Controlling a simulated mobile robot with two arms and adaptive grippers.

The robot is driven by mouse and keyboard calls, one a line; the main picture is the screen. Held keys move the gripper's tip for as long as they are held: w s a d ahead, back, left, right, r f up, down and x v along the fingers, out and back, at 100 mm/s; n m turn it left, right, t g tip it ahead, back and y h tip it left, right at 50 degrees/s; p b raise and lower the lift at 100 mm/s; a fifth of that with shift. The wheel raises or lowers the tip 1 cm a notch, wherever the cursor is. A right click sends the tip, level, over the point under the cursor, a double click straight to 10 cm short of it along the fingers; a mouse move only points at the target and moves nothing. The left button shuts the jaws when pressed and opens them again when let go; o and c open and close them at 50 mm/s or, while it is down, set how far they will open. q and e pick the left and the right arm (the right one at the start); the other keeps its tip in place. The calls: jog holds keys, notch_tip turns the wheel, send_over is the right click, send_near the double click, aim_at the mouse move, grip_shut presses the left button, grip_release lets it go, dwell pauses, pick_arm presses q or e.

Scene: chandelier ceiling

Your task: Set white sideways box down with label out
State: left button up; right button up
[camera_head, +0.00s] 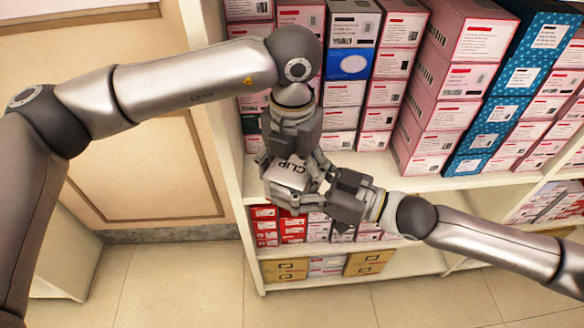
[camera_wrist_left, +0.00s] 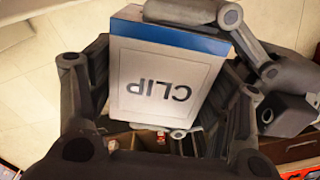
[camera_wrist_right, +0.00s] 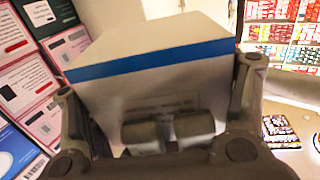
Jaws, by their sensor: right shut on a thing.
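The white box (camera_head: 289,174) is held in the air in front of the shelf unit, between my two grippers. The left wrist view shows its white face with the word CLIP upside down and a blue band (camera_wrist_left: 170,34) along one edge. In the right wrist view the box (camera_wrist_right: 150,85) fills the space between the fingers, with the blue band across it. My right gripper (camera_head: 322,192) is shut on the box from the right. My left gripper (camera_head: 285,160) reaches down from above, its fingers spread on either side of the box; exact contact is unclear.
The shelf unit's upper board (camera_head: 375,172) bears pink, white and blue box stacks; its left front part is bare, partly behind my grippers. Red and white boxes (camera_head: 279,226) and brown drawer boxes (camera_head: 284,270) fill lower levels. A panelled wall (camera_head: 150,170) stands left.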

pick_arm(q)
jog(key=c, duration=0.5)
jog(key=shift+c, duration=0.3)
pick_arm(e)
jog(key=o, duration=1.1)
jog(key=shift+o, duration=0.2)
